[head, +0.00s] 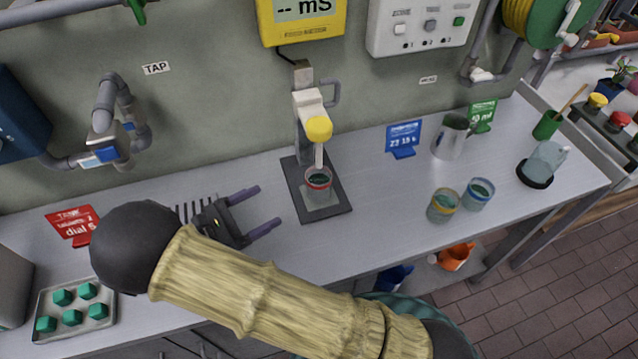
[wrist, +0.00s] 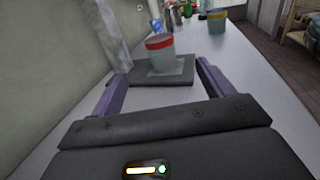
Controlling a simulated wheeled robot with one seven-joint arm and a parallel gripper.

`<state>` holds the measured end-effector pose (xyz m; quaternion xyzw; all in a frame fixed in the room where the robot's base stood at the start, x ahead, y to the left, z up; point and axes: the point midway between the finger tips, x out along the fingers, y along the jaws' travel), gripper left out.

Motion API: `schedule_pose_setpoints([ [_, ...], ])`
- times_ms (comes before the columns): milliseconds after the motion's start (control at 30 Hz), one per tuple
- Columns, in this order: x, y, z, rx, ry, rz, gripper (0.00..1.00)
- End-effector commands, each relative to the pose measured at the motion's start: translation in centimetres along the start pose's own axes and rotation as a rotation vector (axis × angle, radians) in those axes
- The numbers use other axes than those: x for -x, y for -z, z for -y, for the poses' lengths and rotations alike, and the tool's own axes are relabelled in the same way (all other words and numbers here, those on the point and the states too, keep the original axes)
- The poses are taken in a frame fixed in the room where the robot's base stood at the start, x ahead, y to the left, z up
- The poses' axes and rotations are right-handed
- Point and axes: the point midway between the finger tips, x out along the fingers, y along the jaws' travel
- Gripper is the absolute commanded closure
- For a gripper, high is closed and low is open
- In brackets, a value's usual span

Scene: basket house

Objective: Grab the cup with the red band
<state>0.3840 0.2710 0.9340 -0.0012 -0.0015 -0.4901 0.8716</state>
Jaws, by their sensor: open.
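The cup with the red band (head: 318,185) stands upright on a dark square plate (head: 336,206) under the probe of a wall-side stand (head: 306,115). It is clear-walled with green contents. In the wrist view the red-banded cup (wrist: 160,54) stands ahead, between the lines of my two fingers. My gripper (head: 262,212) is open and empty, left of the cup, its purple fingers pointing toward it. In the wrist view my gripper (wrist: 155,85) has its fingers spread, short of the cup and not touching it.
A yellow-banded cup (head: 443,205) and a blue-banded cup (head: 480,192) stand to the right. A metal jug (head: 450,137) and blue sign (head: 403,138) are behind them. A tray of green cubes (head: 75,308) is at left. The counter (head: 378,222) between plate and cups is clear.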

Motion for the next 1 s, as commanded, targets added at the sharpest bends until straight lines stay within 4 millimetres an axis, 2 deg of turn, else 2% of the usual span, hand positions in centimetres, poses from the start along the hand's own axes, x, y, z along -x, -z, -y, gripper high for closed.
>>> schedule_pose_setpoints([
  [133, -0.3, 0.0, 0.0, 0.0, 0.002, -0.002, 0.2],
  [233, -1.4, -0.1, 0.0, 0.0, 0.005, 0.0, 0.2],
  [800, -11.3, -0.1, 0.1, 0.001, 0.009, -0.002, 0.2],
  [1000, -12.7, 0.1, 0.1, -0.001, 0.01, -0.004, 0.2],
])
